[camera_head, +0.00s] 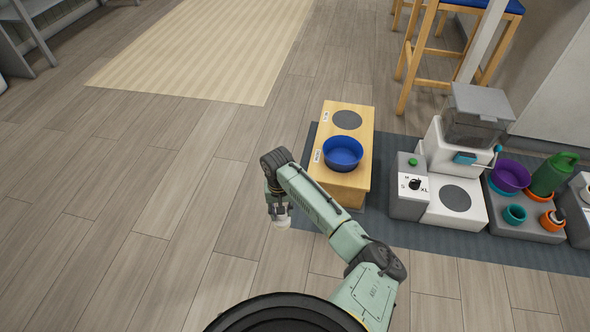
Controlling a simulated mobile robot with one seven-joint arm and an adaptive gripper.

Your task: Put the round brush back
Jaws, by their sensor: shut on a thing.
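My gripper (280,213) hangs over the wooden floor, left of the wooden stand and beyond the mat's left edge. It is shut on a small pale thing (282,223) that shows just below the fingers. It may be the round brush, but it is too small and too covered to tell. No other round brush can be made out clearly. At the right edge, a partly cut-off grey unit (578,232) holds small orange and dark items that I cannot identify.
The wooden stand (362,182) holds a blue bowl (343,153) beside a bare grey disc (347,119). A white dispenser (437,152), a dial box (407,200) and a grey tray (525,229) with a purple bowl (509,176) and green bottle (553,175) stand on the mat (420,237). Floor at left is clear.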

